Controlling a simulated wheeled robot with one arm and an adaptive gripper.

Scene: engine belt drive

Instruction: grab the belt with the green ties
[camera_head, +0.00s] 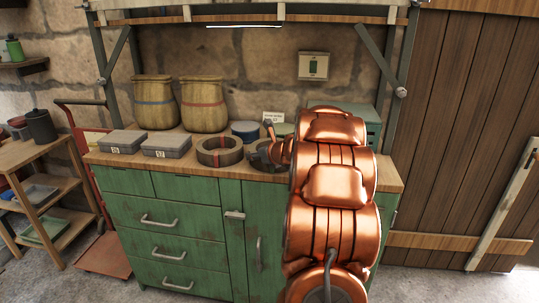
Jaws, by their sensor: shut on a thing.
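A dark coiled belt (260,157) lies on the wooden bench top, partly hidden behind my copper arm. No green ties can be made out on its visible part. My gripper (272,149) is at this coil and shut on it; the arm hides most of the fingers. A second dark coil (219,152), with reddish-brown ties, lies just to the left, apart from my gripper.
Two grey boxes (167,146) stand left on the green cabinet bench (180,210). My arm covers the bench's right side.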

